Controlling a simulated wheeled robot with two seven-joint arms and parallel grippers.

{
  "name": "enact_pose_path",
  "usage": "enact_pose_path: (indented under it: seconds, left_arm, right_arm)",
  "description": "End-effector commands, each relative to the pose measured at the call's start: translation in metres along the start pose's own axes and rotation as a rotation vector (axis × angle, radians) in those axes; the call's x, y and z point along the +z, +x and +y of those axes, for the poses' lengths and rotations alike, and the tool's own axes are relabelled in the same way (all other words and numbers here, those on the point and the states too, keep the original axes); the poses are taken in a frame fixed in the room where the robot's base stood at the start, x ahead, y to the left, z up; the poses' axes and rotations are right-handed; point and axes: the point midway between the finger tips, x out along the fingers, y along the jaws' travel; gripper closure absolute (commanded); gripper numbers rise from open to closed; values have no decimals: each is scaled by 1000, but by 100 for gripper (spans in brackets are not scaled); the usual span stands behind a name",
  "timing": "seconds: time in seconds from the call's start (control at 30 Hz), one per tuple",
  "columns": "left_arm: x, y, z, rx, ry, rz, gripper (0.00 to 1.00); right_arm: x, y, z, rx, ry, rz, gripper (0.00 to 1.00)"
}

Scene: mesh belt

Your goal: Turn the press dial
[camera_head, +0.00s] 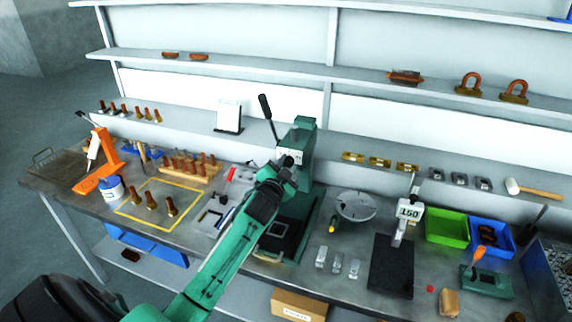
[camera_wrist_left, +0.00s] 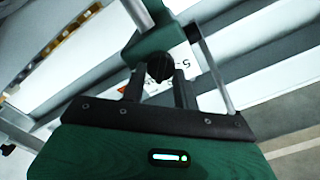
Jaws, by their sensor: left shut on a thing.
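The green press (camera_head: 304,135) stands at the middle of the bench, with a black-handled lever (camera_head: 267,112) rising on its left. A white scale plate (camera_wrist_left: 178,62) is on its face. The press dial (camera_wrist_left: 160,66) is a dark ribbed knob in front of that plate. My left gripper (camera_head: 286,162) reaches the front of the press. In the left wrist view its two dark fingers (camera_wrist_left: 159,80) are on either side of the dial and shut on it. In the head view the gripper and arm mostly hide the dial. My right gripper is not in view.
A yellow-outlined square (camera_head: 122,211) with brass-coloured pieces lies to the left, near an orange stand (camera_head: 98,168). To the right are a round grey dish (camera_head: 355,207), a display reading 150 (camera_head: 409,213), a green tray (camera_head: 447,229) and a blue tray (camera_head: 490,252). Shelves run behind.

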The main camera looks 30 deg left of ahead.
Motion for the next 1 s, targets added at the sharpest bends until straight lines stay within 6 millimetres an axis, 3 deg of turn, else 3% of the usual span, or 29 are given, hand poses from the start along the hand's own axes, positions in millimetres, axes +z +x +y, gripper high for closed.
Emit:
enact_pose_path:
  seconds: [0.5, 1.0]
  left_arm:
    - [0, 0, 2, -1, 304, 1, 93]
    - [0, 0, 2, 0, 344, 1, 93]
  right_arm:
    - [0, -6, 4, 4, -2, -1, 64]
    - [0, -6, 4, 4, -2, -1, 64]
